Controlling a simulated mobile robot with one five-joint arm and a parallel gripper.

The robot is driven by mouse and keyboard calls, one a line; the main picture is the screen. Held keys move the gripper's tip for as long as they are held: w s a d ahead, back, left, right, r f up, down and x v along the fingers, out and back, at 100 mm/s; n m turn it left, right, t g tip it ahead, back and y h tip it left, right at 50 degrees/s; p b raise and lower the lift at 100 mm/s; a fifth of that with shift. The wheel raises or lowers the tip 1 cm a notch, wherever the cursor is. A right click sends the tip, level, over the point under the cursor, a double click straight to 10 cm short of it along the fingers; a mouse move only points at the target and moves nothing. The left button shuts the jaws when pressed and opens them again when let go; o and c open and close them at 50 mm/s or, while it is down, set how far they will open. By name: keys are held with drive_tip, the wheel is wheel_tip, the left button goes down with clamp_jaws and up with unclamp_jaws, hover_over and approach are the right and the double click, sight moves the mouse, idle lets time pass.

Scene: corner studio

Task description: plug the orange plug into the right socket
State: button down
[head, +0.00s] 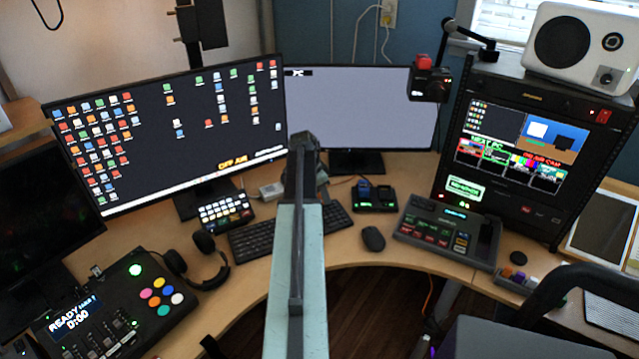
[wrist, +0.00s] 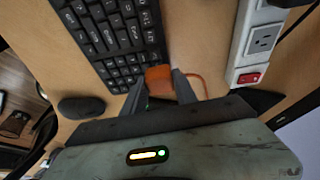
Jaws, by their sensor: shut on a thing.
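The orange plug (wrist: 158,78) is between the two fingers of my gripper (wrist: 160,88) in the wrist view, with an orange cable (wrist: 203,84) curving off to its right. My gripper is shut on the plug, over the desk just beside the keyboard. A white power strip (wrist: 243,55) lies to the right, apart from the plug. One socket (wrist: 263,39) shows on it near a lit red switch (wrist: 249,77); the strip runs out of the frame at the top. In the head view my arm hides the plug and most of the gripper; part of the white strip (head: 271,191) shows left of the arm.
The black keyboard (wrist: 112,35) lies close to the left of the plug. A dark mouse (wrist: 82,107) is farther left. In the head view, headphones (head: 203,262), a button pad (head: 223,211) and a charger dock (head: 374,197) stand on the curved desk. Bare wood lies between keyboard and strip.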

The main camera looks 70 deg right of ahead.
drive_tip(key=s+a, duration=0.1)
drive_tip(key=a, duration=0.1)
drive_tip(key=s+a, duration=0.2)
drive_tip(key=a, duration=0.1)
drive_tip(key=shift+s+a+r, duration=0.1)
drive_tip(key=shift+a+r, duration=0.2)
drive_tip(key=w+d+r+p, duration=0.1)
drive_tip(key=w+r+p, duration=0.2)
drive_tip(key=r+p, duration=0.2)
drive_tip(key=shift+w+d+r+p, duration=0.2)
drive_tip(key=shift+d+p, duration=0.1)
drive_tip(key=shift+p, duration=0.1)
drive_tip(key=shift+s, duration=0.1)
